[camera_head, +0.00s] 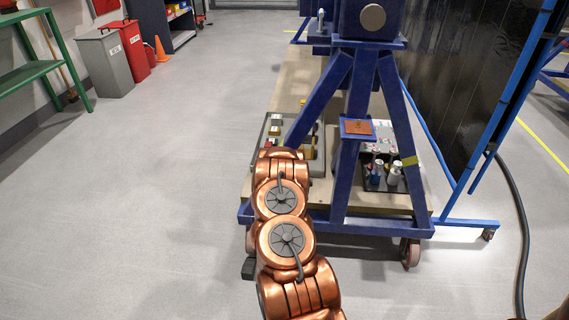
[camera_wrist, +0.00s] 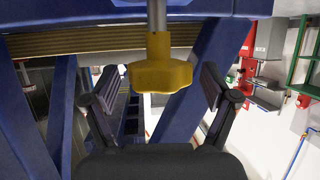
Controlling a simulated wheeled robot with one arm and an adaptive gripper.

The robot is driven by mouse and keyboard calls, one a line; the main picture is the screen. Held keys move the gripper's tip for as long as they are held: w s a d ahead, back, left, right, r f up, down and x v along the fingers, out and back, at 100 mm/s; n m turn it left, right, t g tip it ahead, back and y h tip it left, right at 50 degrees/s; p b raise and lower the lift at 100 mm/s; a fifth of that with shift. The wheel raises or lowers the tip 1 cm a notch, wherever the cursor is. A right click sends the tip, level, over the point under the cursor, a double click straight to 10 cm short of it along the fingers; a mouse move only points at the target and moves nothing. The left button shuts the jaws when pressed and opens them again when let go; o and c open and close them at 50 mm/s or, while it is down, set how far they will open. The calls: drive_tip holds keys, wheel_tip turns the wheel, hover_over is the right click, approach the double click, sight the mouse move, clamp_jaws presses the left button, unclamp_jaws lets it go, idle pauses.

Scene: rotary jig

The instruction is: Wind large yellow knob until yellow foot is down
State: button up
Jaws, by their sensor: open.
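In the wrist view a yellow knob (camera_wrist: 160,72) with a lobed rim hangs on a grey vertical rod (camera_wrist: 157,15). My gripper (camera_wrist: 158,84) is open, with one dark finger on each side of the knob and gaps between them. The knob is ahead of the palm, and I see no finger touching it. I cannot make out the yellow foot in either view. In the head view my copper arm reaches to the blue frame (camera_head: 338,180), and my gripper and the knob are hidden there.
The blue frame stands on a wheeled base with a wooden top (camera_head: 375,202). Blue beams (camera_wrist: 205,65) flank the knob. A black hose (camera_head: 522,225) lies at right; floor (camera_head: 120,220) at left is clear.

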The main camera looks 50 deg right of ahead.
drive_tip(key=shift+d+n+t+y+b, duration=0.1)
drive_tip(key=shift+n+t+y+b, duration=0.7)
drive_tip(key=shift+n+t+y, duration=0.7)
drive_tip(key=shift+n+y+b, duration=0.35)
drive_tip(key=shift+n+y, duration=0.35)
drive_tip(key=shift+n, duration=0.2)
drive_tip(key=shift+n+t+y+b, duration=0.3)
drive_tip(key=shift+n+y, duration=0.3)
drive_tip(key=shift+y, duration=0.1)
drive_tip(key=shift+n+t+y+b, duration=0.35)
drive_tip(key=shift+n+y, duration=0.25)
drive_tip(key=shift+y, duration=0.1)
drive_tip(key=r+p+v, duration=0.1)
drive_tip(key=p+v, duration=0.1)
drive_tip(key=v, duration=0.6)
wheel_tip(320, 180, up, 26)
drive_tip(key=w+d+n+g+h+p, duration=0.1)
drive_tip(key=g+h+p, duration=0.1)
drive_tip(key=g+p, duration=0.6)
drive_tip(key=shift+w+d+h+p, duration=0.35)
drive_tip(key=shift+w+h+p, duration=0.05)
drive_tip(key=shift+p, duration=1.8)
